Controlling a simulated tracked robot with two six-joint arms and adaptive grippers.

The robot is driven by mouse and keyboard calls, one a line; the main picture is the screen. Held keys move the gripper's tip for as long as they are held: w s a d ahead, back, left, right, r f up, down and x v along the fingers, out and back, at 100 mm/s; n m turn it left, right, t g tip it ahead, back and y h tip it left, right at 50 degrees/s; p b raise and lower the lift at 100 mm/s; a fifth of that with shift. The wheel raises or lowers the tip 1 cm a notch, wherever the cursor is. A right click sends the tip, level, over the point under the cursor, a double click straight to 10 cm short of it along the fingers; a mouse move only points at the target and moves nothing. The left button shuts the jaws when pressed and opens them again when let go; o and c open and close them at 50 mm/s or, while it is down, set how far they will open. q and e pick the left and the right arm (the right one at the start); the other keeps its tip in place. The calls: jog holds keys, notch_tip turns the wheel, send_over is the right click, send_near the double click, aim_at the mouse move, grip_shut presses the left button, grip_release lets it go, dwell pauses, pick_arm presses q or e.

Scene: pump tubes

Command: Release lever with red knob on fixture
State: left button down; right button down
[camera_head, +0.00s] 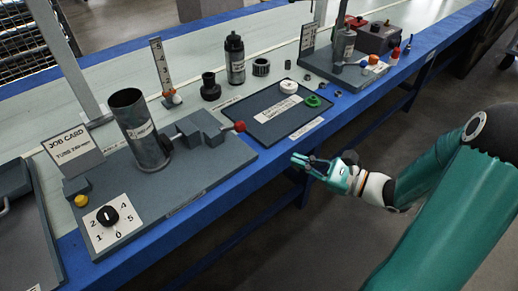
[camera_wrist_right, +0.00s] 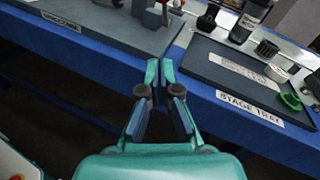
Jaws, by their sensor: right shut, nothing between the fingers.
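The lever's red knob (camera_head: 240,126) sticks out at the right end of the grey clamp block (camera_head: 202,128) on the fixture plate (camera_head: 190,182). A metal tube (camera_head: 138,132) stands upright at the block's left end. My right gripper (camera_head: 298,162) is off the bench's front edge, to the right of and nearer than the knob, apart from it. In the right wrist view the fingers (camera_wrist_right: 160,72) are together and empty, pointing at the bench. The fixture plate (camera_wrist_right: 120,22) shows at the top left there. My left gripper is not in view.
A stage tray (camera_head: 262,128) with a white ring (camera_head: 288,87) and a green ring (camera_head: 313,101) lies right of the fixture. A black dial (camera_head: 107,216) and yellow button (camera_head: 81,200) sit on the plate's left part. Black parts and a bottle (camera_head: 235,58) stand behind.

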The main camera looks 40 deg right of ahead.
jog(key=shift+d+r+t, duration=0.25)
jog(key=shift+d+t, duration=0.05)
jog(key=b+x, duration=0.1)
jog(key=x, duration=0.9)
jog(key=shift+w+a+f+b, duration=0.15)
jog(key=shift+w+a+b, duration=0.1)
jog(key=shift+b, duration=0.05)
jog(key=shift+w+a+r, duration=0.25)
jog(key=shift+w+r, duration=0.05)
jog(key=shift+r, duration=0.2)
jog(key=shift+w+a+r, duration=0.25)
jog(key=shift+w+r, duration=0.1)
jog(key=shift+r, duration=0.1)
jog(key=shift+w+a+r, duration=0.2)
jog(key=shift+w+r, duration=0.15)
